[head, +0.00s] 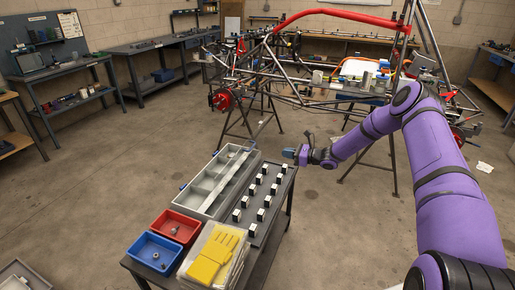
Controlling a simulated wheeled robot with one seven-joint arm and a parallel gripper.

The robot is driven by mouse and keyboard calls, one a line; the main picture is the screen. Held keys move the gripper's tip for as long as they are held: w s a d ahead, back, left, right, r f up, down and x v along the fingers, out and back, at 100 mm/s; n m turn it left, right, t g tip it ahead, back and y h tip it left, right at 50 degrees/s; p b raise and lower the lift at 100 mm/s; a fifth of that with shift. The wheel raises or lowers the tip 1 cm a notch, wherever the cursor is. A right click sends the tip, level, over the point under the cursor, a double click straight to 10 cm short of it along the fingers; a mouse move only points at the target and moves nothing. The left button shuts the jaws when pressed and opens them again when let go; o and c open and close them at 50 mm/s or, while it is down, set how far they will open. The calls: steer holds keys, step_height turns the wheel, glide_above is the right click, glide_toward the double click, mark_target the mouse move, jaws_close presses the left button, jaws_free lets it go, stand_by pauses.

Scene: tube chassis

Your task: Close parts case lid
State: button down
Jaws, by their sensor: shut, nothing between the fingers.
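The parts case (207,200) is a long grey box on the narrow bench, with pale compartments visible from above. Small blue pieces show at its left side and far end. I cannot clearly make out its lid or the lid's angle. My gripper (289,153) is shut and empty, with bluish fingertips pointing left. In the picture it is to the right of the case's far end, apart from it, near the bench's far right corner. Its height above the bench is hard to tell.
A dark tray with several black-and-white blocks (262,214) lies right of the case. A red bin (176,217), a blue bin (146,243) and a clear box with yellow pieces (216,254) stand nearer. The tube chassis (268,62) stands behind. Floor left of the bench is clear.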

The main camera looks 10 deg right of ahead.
steer(key=x, duration=1.4)
steer(key=shift+w+d+f, duration=0.3)
steer(key=shift+f, duration=0.1)
